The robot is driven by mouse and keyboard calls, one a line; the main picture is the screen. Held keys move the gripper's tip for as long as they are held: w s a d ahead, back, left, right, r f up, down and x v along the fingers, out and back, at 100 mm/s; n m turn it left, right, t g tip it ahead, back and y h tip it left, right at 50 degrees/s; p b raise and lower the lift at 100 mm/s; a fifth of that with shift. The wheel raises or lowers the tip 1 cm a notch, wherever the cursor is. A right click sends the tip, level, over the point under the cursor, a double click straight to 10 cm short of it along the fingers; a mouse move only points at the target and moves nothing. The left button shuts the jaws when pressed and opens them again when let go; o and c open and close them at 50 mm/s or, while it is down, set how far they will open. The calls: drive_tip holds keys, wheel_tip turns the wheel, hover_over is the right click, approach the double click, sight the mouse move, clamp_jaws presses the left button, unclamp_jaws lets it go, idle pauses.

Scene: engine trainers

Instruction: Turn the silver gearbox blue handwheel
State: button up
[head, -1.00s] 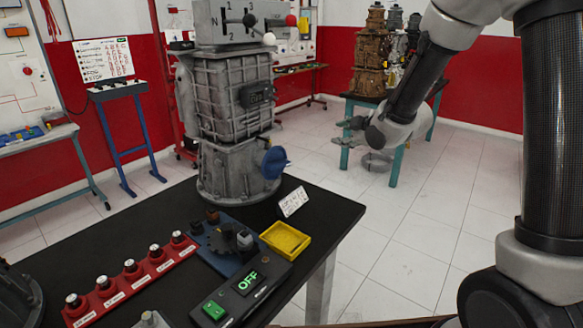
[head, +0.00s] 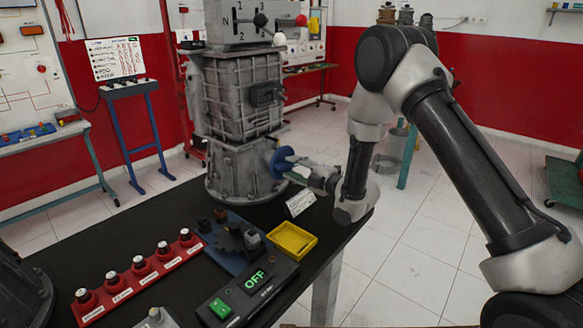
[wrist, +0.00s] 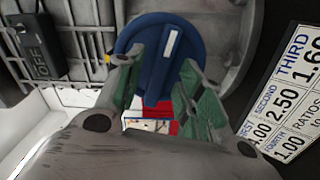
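The silver gearbox (head: 238,100) stands upright on the black table. Its blue handwheel (head: 281,161) is low on its right side. In the wrist view the handwheel (wrist: 160,42) shows as a blue disc with a raised bar and a white mark near the bar's upper end. My gripper (head: 300,171) is at the handwheel from the right. In the wrist view its green-padded fingers (wrist: 158,80) are apart, one on each side of the lower bar, overlapping the disc's lower edge. I cannot tell whether they touch it.
A white ratio card (head: 300,201) stands just below my gripper. A yellow tray (head: 292,240), a blue gear fixture (head: 236,241), a red strip of knobs (head: 140,277) and a control box showing OFF (head: 247,290) lie on the table (head: 175,212).

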drive_tip(key=shift+x, duration=0.85)
clamp_jaws()
